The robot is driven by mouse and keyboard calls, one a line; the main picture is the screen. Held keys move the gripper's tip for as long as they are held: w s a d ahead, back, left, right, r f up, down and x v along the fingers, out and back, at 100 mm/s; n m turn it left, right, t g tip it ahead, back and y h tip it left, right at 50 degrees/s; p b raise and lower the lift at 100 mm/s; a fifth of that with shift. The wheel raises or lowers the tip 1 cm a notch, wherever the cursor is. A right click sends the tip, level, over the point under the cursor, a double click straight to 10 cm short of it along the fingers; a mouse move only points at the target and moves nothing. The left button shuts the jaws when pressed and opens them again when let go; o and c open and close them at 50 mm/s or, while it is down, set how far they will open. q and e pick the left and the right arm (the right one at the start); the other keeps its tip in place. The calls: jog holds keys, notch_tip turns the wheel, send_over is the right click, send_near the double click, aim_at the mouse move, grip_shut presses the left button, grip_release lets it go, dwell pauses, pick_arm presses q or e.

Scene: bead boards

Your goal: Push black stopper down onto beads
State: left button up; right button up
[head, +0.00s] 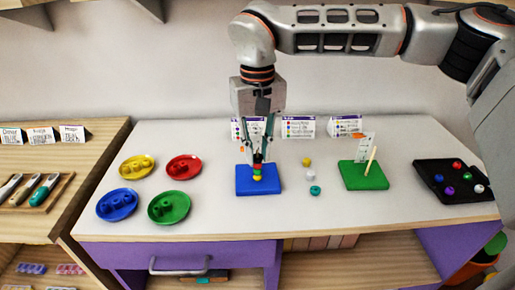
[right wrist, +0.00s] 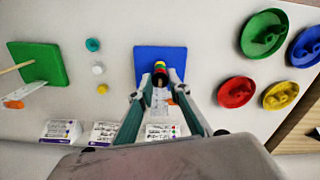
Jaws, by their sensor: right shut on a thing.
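Yellow, red and green show in the stack. The black stopper (head: 258,158) is at the top of the stack, between the fingertips of my right gripper (head: 258,161). My right gripper points straight down and is shut on the stopper. In the right wrist view, the stopper (right wrist: 160,80) shows dark between the fingertips, with the beads (right wrist: 160,67) beyond it over the blue board (right wrist: 145,58). I cannot tell whether the stopper touches the top bead. My left gripper is not in view.
Loose yellow (head: 307,161), white (head: 311,174) and teal (head: 315,190) beads lie right of the board. A green board (head: 350,179) with a tilted peg and a black tray (head: 430,170) are farther right. Several coloured dishes (head: 116,205) stand left. Cards (head: 298,126) stand behind.

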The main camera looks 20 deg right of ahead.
jog(key=o, duration=0.8)
notch_tip(320, 180, up, 12)
dwell(0.3)
